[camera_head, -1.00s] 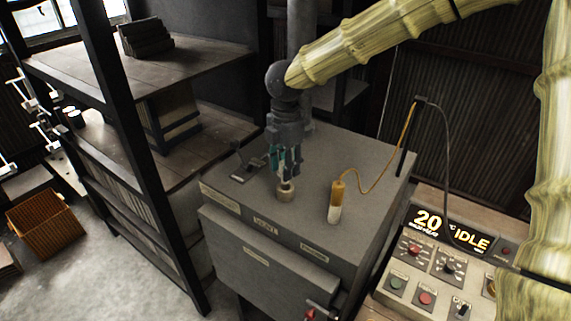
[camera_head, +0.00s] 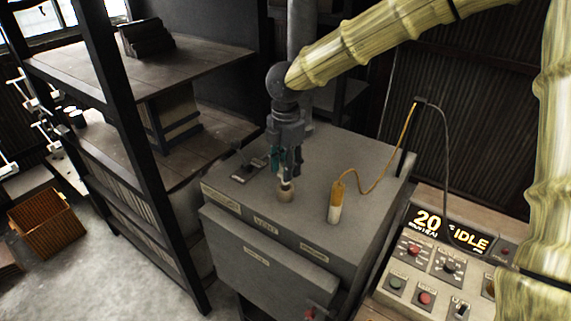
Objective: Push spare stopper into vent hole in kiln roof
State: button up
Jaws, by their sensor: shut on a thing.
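The kiln (camera_head: 275,240) is a grey box with a flat roof and labels along its front edge. My gripper (camera_head: 287,175) points down over the roof, its fingers shut on the small pale stopper (camera_head: 286,190). The stopper is upright at a round beige collar on the roof, behind the "VENT" label. The vent hole itself is hidden under the stopper and fingertips. I cannot tell how deep the stopper sits.
A yellow-and-white probe (camera_head: 336,203) with an orange cable stands on the roof to the right. A small dark fitting (camera_head: 247,171) lies left of my gripper. The control panel (camera_head: 440,255) reads 20 and IDLE. Shelves (camera_head: 150,130) stand at left.

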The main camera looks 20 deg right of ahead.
jog(key=shift+f+b, duration=0.85)
jog(key=shift+f, duration=1.4)
dwell(3.2)
jog(key=o, duration=0.9)
jog(key=o, duration=0.5)
jog(key=shift+o, duration=0.2)
notch_tip(320, 180, up, 12)
jog(key=shift+d, duration=0.1)
dwell(0.3)
